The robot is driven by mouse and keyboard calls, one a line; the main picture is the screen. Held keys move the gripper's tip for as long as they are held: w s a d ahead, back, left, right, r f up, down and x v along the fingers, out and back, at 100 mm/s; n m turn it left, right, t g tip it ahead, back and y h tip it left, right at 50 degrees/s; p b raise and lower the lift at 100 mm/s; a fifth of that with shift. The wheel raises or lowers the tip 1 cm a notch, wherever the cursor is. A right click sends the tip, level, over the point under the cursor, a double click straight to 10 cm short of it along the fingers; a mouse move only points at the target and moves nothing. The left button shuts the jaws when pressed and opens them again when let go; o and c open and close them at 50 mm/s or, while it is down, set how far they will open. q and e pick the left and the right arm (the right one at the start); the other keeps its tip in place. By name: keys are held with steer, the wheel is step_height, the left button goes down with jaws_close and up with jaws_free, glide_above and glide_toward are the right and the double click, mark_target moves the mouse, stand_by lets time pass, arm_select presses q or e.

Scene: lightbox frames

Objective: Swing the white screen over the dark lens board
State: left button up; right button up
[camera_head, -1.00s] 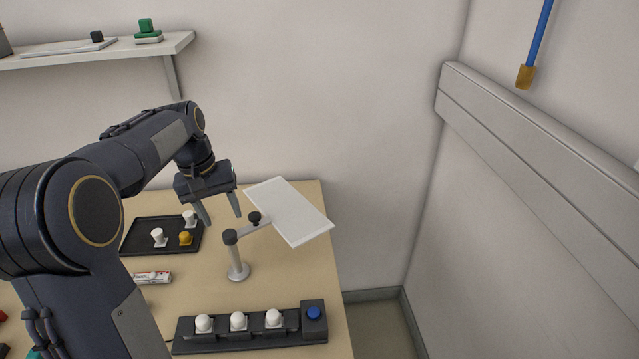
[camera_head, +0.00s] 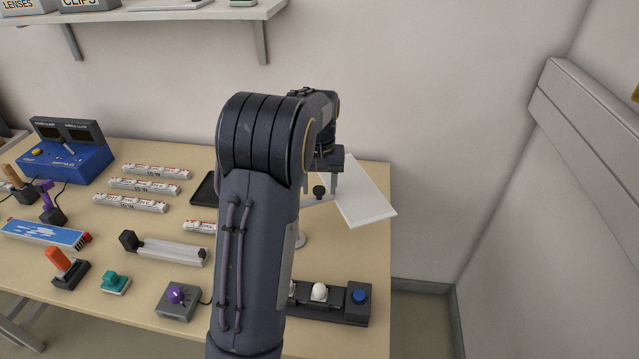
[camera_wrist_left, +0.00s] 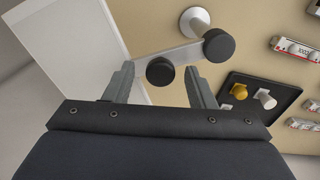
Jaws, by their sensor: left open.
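The white screen (camera_head: 362,195) is a flat tilted plate on an arm from a small post (camera_head: 299,241); it also shows in the left wrist view (camera_wrist_left: 75,45). A black knob (camera_head: 319,192) stands on that arm near the screen. My left gripper (camera_head: 321,186) is open, and in the left wrist view the knob (camera_wrist_left: 160,71) lies between its fingers, apart from both as far as I can tell. A dark flat board (camera_wrist_left: 258,80) with white and yellow pieces lies beyond the post, away from the screen; in the head view my arm mostly hides it (camera_head: 203,190). My right gripper is out of view.
A dark strip with white knobs and a blue button (camera_head: 359,296) lies near the front right, partly behind my arm. A shelf (camera_head: 180,13) is above.

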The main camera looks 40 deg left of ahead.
arm_select(q)
jaws_close()
stand_by(0.3)
